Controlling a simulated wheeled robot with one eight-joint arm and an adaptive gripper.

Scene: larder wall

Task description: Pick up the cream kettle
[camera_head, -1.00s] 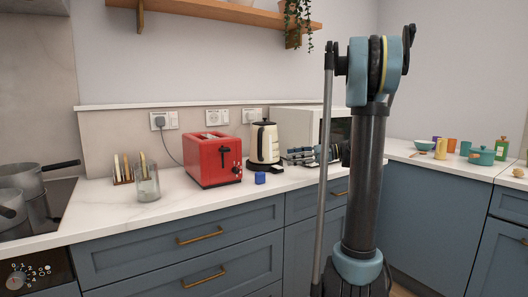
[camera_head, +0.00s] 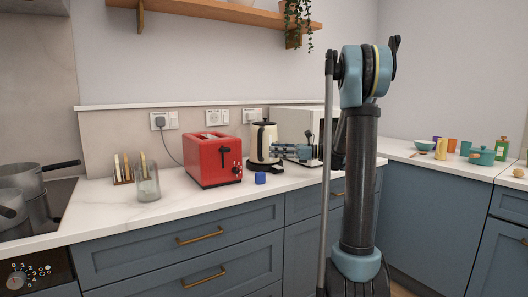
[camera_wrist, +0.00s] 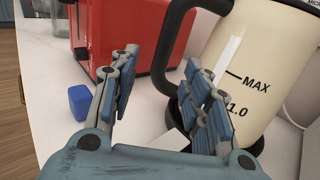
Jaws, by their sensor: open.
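The cream kettle (camera_head: 263,143) has a black handle and lid and stands upright on its dark base on the counter, right of the red toaster. In the wrist view the kettle (camera_wrist: 262,65) fills the upper right, with its MAX mark showing and its black handle (camera_wrist: 176,45) at its left. My gripper (camera_head: 274,151) reaches in from the right at the kettle's lower body.
The red toaster (camera_head: 214,160) stands close left of the kettle. A small blue block (camera_head: 260,178) lies on the counter in front. A white microwave (camera_head: 290,122) stands behind my gripper. A glass jar (camera_head: 147,183) and toast rack (camera_head: 123,169) stand further left.

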